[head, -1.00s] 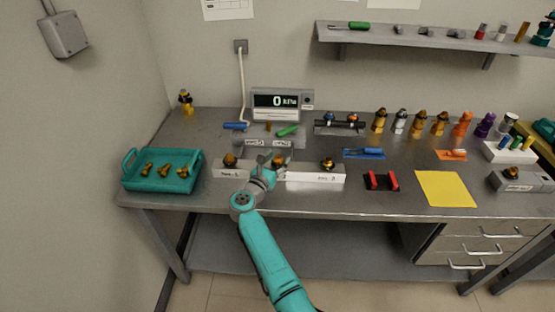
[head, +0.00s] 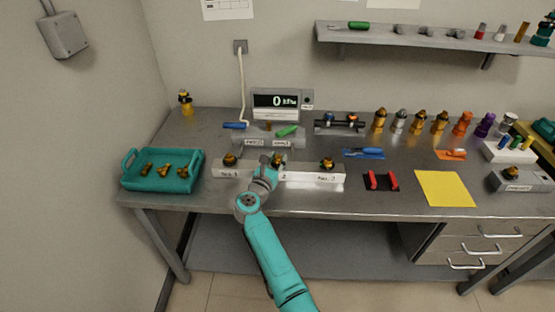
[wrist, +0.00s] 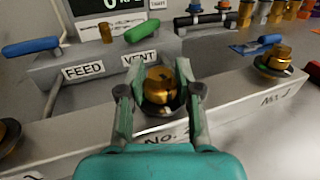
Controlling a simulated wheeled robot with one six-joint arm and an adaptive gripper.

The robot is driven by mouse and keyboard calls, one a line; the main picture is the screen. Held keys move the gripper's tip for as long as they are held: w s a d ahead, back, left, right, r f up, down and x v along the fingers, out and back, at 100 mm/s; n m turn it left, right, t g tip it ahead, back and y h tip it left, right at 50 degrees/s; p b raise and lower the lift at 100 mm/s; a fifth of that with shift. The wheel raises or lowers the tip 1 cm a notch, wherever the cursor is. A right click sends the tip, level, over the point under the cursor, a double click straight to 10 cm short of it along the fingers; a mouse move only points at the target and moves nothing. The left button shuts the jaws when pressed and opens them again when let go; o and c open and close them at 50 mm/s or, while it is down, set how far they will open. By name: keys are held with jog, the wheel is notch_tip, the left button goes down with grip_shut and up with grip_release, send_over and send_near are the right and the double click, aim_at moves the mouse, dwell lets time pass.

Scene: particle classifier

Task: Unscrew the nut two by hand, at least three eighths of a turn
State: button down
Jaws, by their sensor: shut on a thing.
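Nut two is a brass nut (wrist: 160,85) on the middle station of a long grey block (wrist: 235,100); the label below it reads "No. 2", partly covered. The nut also shows in the head view (head: 278,160). My gripper (wrist: 153,90) stands over the middle station, its two fingers on either side of the nut and shut on it. The nut sits in a dark round seat. Nut three (wrist: 276,60) sits on the block to the right, and nut one (head: 230,159) to the left.
Behind the block are FEED and VENT labels with a blue handle (wrist: 32,46) and a green handle (wrist: 143,32). A gauge (head: 282,102) reads 0. A teal tray (head: 131,183) with brass parts is at left; red brackets (head: 381,180) and a yellow sheet (head: 446,188) are at right.

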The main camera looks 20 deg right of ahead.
jog(key=shift+d+n+t+y, duration=0.1)
jog(key=shift+n+t+y, duration=0.65)
jog(key=shift+n+y, duration=0.6)
jog(key=shift+n+t+y, duration=0.75)
jog(key=shift+n+y, duration=0.1)
jog(key=shift+y, duration=0.9)
jog(key=shift+n+y, duration=0.5)
jog(key=shift+y, duration=0.2)
jog(key=c, duration=0.8)
grip_release()
jog(key=shift+o, duration=0.2)
jog(key=shift+s, duration=0.1)
jog(key=s, duration=0.3)
jog(key=s+a, duration=0.1)
jog(key=s, duration=0.3)
jog(key=s+a, duration=0.1)
jog(key=s, duration=0.3)
jog(key=shift+f, duration=0.1)
jog(key=shift+s+a, duration=0.1)
jog(key=shift+s, duration=0.25)
